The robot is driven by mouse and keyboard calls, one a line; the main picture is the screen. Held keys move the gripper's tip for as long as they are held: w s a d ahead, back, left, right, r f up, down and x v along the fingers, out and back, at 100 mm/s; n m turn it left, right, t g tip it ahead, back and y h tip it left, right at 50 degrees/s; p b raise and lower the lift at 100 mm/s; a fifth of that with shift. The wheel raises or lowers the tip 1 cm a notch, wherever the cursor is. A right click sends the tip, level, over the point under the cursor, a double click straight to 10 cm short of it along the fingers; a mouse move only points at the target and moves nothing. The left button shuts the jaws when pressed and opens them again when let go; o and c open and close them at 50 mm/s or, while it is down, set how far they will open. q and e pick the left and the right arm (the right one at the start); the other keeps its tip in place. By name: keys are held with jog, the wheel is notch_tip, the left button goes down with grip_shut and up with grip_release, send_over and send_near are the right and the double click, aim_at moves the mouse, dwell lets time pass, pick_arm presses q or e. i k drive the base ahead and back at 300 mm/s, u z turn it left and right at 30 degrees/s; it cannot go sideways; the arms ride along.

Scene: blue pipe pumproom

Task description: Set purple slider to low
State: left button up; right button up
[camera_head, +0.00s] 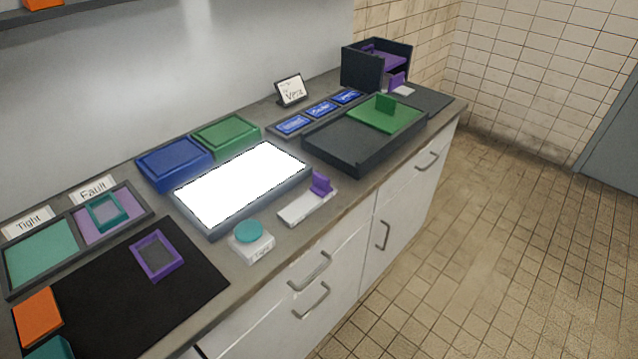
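The purple slider knob (320,184) stands upright on a white slider base (298,209) near the front edge of the counter. The knob sits toward the right, far end of the base, and the left part of the base is bare. Small marks on the base are too small to read. Neither of my grippers shows in the head view.
A round teal button (249,231) on a white block is left of the slider. A bright white panel (240,184) lies behind it. A dark tray (346,146) with a green sliding plate (381,117) is to the right. A black mat (112,290) with a purple frame (157,254) is at left.

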aim_at(321, 186)
jog(key=z, duration=1.65)
jog(key=i, duration=0.6)
jog(key=u, duration=2.5)
